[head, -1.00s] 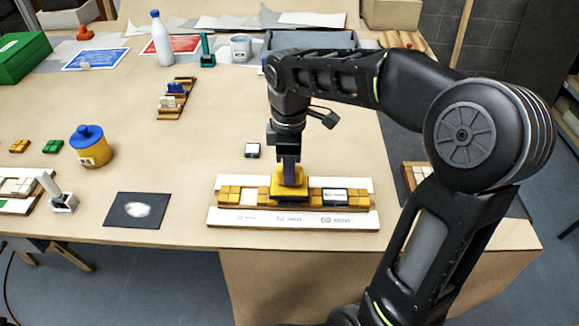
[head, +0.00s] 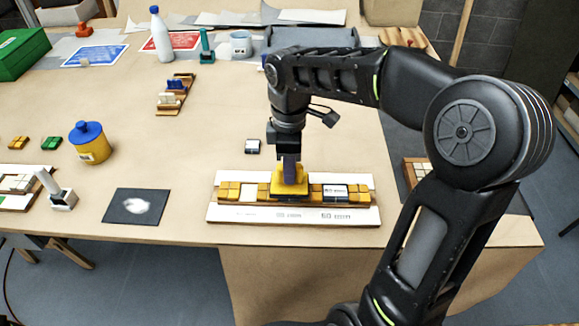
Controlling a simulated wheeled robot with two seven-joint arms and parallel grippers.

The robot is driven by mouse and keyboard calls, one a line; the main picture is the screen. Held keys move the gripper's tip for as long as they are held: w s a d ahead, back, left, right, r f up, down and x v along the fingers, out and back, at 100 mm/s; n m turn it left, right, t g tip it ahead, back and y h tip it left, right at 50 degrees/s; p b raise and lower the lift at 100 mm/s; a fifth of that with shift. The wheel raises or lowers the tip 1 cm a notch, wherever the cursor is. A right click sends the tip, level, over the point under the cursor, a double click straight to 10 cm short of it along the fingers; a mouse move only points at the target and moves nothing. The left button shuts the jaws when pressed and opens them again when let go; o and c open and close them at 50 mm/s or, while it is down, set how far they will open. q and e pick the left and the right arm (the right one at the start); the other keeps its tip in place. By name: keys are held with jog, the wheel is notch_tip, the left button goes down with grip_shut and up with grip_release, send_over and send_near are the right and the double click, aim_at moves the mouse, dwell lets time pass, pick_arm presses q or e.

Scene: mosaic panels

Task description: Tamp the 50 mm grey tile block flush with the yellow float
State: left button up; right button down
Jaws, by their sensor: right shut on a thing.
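My right gripper (head: 289,160) points straight down over the mosaic panel (head: 292,224) at the front of the table. It is shut on the yellow float (head: 289,181), whose pad is down on the row of tiles in the panel. The row shows yellow tile blocks (head: 229,190), a white tile (head: 249,193) left of the float and a pale tile block with a dark edge (head: 335,191) right of it. Tiles under the float are hidden, so I cannot tell whether the grey block there sits flush. My left gripper is not in view.
A small dark-edged block (head: 253,146) lies behind the panel. To the left are a dark mat with white powder (head: 135,206), a yellow pot with a blue lid (head: 90,143) and another panel (head: 15,201). The table between pot and panel is mostly clear.

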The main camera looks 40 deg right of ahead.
jog(key=shift+f+b, duration=0.45)
jog(key=shift+f, duration=0.25)
dwell(0.4)
jog(key=shift+s+a+f, duration=0.1)
jog(key=shift+s+f, duration=0.05)
jog(key=shift+f, duration=0.1)
dwell(1.7)
jog(key=shift+r+p, duration=3.05)
jog(key=shift+r, duration=0.65)
